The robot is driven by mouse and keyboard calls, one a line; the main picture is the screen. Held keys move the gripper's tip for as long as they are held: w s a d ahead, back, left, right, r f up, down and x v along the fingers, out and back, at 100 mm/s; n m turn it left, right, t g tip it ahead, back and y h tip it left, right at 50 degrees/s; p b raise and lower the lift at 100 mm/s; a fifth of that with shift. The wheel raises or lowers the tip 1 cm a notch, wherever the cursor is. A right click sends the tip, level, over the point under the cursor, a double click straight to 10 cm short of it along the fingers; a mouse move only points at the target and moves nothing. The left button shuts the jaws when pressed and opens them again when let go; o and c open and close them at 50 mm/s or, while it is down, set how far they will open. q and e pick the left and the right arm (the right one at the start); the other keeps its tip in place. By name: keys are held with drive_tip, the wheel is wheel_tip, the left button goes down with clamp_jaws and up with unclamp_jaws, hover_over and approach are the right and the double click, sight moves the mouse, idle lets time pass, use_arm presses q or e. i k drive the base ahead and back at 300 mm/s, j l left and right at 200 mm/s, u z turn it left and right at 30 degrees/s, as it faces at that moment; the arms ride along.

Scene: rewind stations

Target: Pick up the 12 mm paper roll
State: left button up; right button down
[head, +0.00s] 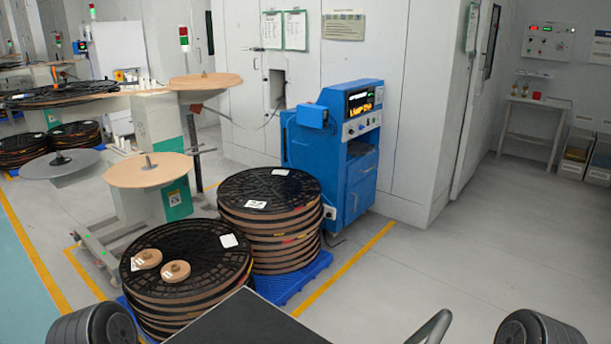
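Two small tan paper rolls lie flat on the black top reel of the front reel stack (205,248). The left roll (147,258) has a small white label at its left. The right roll (175,271) lies beside it, a little nearer to me, with a darker centre. I cannot read any width on either roll, so I cannot tell which one is 12 mm. Neither of my grippers is in view. Only dark parts of my own body show along the bottom edge.
A second reel stack (268,190) stands behind on a blue pallet (290,283). A blue machine (345,150) is beyond it. A rewind station with a tan disc (150,171) and a grey disc (60,164) stands at the left. The floor (470,240) at the right is clear.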

sight(177, 270)
drive_tip(key=k, duration=0.65)
drive_tip(key=u, duration=2.45)
drive_tip(key=i+z, duration=0.15)
drive_tip(key=i, duration=0.45)
drive_tip(key=i+j+z, duration=0.15)
drive_tip(key=i, duration=0.45)
drive_tip(key=i+j+z, duration=0.1)
drive_tip(key=i, duration=0.5)
drive_tip(key=i+l+z, duration=0.2)
drive_tip(key=i, duration=0.3)
drive_tip(key=i+z, duration=0.2)
drive_tip(key=i, duration=0.3)
drive_tip(key=i+j+z, duration=0.2)
drive_tip(key=i, duration=0.3)
drive_tip(key=i+z, duration=0.2)
drive_tip(key=i, duration=0.3)
drive_tip(key=i+j+z, duration=0.2)
drive_tip(key=i, duration=0.25)
drive_tip(key=i+z, duration=0.2)
drive_tip(key=i, duration=0.55)
drive_tip(key=i+j+z, duration=0.2)
drive_tip(key=i, duration=0.55)
drive_tip(key=i+l, duration=0.05)
drive_tip(key=l, duration=0.05)
